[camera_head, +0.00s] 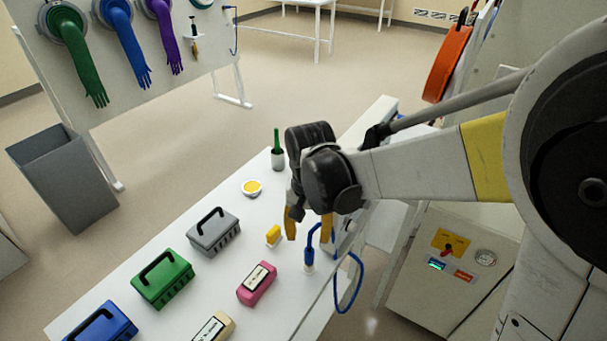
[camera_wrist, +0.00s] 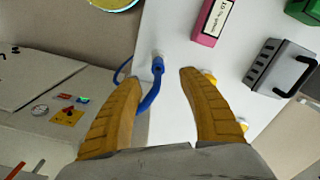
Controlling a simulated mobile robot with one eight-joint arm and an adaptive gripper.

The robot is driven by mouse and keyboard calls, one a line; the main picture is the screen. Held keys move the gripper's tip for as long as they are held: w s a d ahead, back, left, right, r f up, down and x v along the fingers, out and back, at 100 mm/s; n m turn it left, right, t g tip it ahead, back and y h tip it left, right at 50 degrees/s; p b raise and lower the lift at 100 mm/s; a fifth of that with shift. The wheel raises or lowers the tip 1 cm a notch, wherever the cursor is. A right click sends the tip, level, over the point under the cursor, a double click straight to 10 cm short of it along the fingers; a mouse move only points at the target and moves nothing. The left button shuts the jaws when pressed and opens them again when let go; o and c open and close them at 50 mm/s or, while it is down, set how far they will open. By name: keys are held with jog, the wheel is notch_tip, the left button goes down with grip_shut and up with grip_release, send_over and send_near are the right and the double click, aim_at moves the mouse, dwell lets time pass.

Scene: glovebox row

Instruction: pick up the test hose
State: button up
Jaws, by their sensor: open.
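The test hose (camera_head: 310,240) is blue. Its end stands upright at a small pale holder (camera_head: 308,268) on the white table, and the rest loops over the table's right edge. In the wrist view the hose (camera_wrist: 150,97) runs from its blue end near the holder (camera_wrist: 157,54) down behind my left finger. My gripper (camera_head: 308,228) is open, with yellow-brown fingers pointing down near the hose. In the wrist view my gripper (camera_wrist: 160,76) has the hose's end between its fingertips in the picture. I cannot tell whether a finger touches it.
A cabinet with a control panel (camera_head: 463,256) stands at right.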

aim_at(307, 248)
jog(key=f+b, duration=0.1)
jog(key=f, duration=0.1)
jog(key=f+b, duration=0.1)
jog(key=f, duration=0.2)
jog(key=shift+w+a+f, duration=0.1)
jog(key=shift+w+f, duration=0.1)
jog(key=shift+f, duration=0.15)
jog(key=f+b, duration=0.2)
jog(key=f, duration=0.3)
jog(key=shift+s+d+f+b, duration=0.15)
jog(key=shift+d+b, duration=0.1)
jog(key=shift+b, duration=0.15)
grip_shut()
